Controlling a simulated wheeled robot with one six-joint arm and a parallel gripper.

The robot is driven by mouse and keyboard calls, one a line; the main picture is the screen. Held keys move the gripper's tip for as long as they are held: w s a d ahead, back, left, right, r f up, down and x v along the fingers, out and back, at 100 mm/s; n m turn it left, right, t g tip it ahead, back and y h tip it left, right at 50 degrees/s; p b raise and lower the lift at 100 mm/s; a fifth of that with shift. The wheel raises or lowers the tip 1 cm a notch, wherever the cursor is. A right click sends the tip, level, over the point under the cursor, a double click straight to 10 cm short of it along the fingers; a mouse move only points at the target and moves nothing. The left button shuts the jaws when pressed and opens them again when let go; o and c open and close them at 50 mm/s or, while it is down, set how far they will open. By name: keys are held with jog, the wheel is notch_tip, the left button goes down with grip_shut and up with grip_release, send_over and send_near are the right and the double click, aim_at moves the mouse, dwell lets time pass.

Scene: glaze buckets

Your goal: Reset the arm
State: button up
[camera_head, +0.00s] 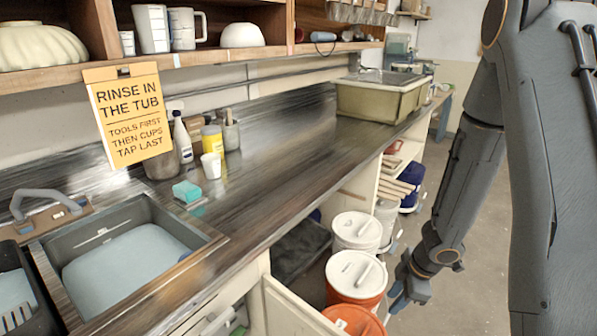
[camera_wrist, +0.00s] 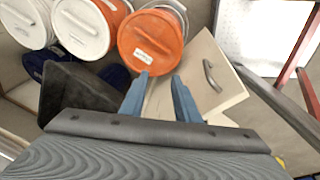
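My arm hangs down on the right of the head view. My gripper (camera_head: 408,290) is low beside the buckets, in front of the counter. In the wrist view its two blue fingers (camera_wrist: 159,82) stand apart with nothing between them, so it is open and empty. Past the fingertips is an orange-lidded bucket (camera_wrist: 150,42), also at the bottom edge of the head view (camera_head: 352,322). Beside it are an orange bucket with a white lid (camera_head: 356,272) and a white-lidded pale bucket (camera_head: 357,230). I see no contact with the lids, though the head view does not settle this.
An open cabinet door (camera_wrist: 212,78) is close to the right finger; it also shows in the head view (camera_head: 290,312). A dark bin (camera_wrist: 78,92) is at the left. The counter (camera_head: 290,150) carries a sink (camera_head: 125,260) and a tub (camera_head: 380,97). Floor (camera_head: 475,230) behind my arm looks clear.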

notch_tip(320, 180, up, 11)
jog(key=d+m+t+h, duration=0.1)
jog(key=m+h, duration=0.2)
jog(key=m, duration=0.5)
jog(key=s+a+r+m+g+y+b, duration=0.1)
jog(key=s+a+r+m, duration=0.6)
jog(key=s, duration=0.3)
jog(key=shift+s+a+r+m+g, duration=0.15)
jog(key=shift+s+a+m+g, duration=0.2)
jog(key=shift+a, duration=0.2)
jog(key=shift+a, duration=0.1)
